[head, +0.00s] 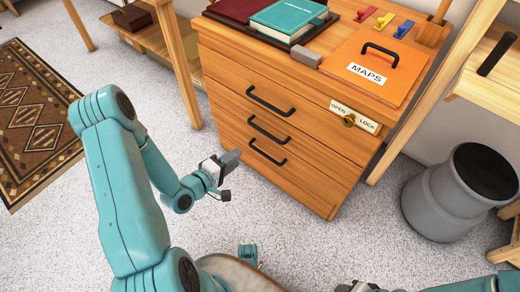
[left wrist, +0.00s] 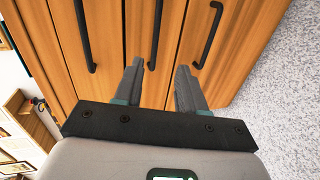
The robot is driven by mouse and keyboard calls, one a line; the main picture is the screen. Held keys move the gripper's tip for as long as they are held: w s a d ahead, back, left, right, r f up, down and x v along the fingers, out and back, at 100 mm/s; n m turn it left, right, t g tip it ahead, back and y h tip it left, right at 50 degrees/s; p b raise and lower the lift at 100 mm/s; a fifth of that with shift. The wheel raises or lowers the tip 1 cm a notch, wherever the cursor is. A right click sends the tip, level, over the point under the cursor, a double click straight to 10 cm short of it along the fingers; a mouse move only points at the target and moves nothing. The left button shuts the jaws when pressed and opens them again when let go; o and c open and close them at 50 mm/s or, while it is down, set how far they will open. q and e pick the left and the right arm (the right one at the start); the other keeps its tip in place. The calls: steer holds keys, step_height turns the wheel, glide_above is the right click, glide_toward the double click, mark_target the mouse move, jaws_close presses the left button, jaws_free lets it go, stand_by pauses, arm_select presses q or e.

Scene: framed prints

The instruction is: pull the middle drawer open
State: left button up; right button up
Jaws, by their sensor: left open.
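The wooden drawer cabinet (head: 320,176) has three stacked drawers, all shut, each with a black bar handle. The middle drawer's handle (head: 268,130) lies between the top handle (head: 270,101) and bottom handle (head: 267,153). My left gripper (head: 230,160) is open and empty, left of the drawer fronts. In the left wrist view, the middle handle (left wrist: 155,35) appears ahead of the open fingers, its near end between the fingertips; touching cannot be told. My right gripper (head: 362,286) shows only partly at the bottom edge, and its jaws are unclear.
A grey bin (head: 447,196) stands right, a patterned rug (head: 36,118) left. The floor before the drawers is clear.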

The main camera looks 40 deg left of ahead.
arm_select(q)
steer(key=a+b+x, duration=0.1)
steer(key=b+x, duration=0.4)
steer(key=x, duration=1)
steer(key=shift+w+a+r+n+t, duration=0.2)
steer(key=shift+w+a+n+t, duration=0.2)
steer(key=shift+w, duration=0.1)
arm_select(e)
step_height(320, 180, down, 6)
steer(key=w+d, duration=0.1)
steer(key=shift+t, duration=0.3)
steer(key=shift+w+r, duration=0.1)
arm_select(q)
jaws_close()
